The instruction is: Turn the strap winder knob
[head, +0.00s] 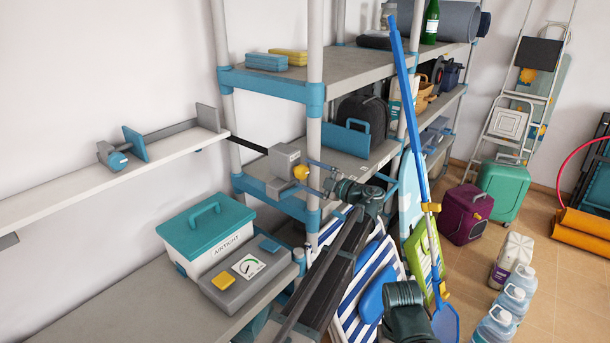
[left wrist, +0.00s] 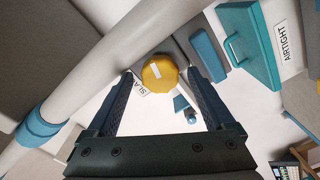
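The strap winder (head: 283,160) is a grey box on the shelf post, with a yellow knob (head: 301,172) facing my left gripper (head: 312,178). A dark strap (head: 249,144) runs left from the winder toward the wall shelf. In the left wrist view the faceted yellow knob (left wrist: 160,72) with a pale mark lies between the ends of my open left fingers (left wrist: 161,78). Gaps show on both sides of it, so I see no grip. A partly hidden label (left wrist: 139,88) is beside the knob. My right gripper is not in view.
Below stand a teal-lidded AIRTIGHT box (head: 205,240) and a grey unit with a dial (head: 248,278). A shelf post (head: 314,110) rises beside the winder. A blue pole (head: 412,110) leans at right. The wall shelf (head: 110,178) holds a clamp-like fixture (head: 115,155).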

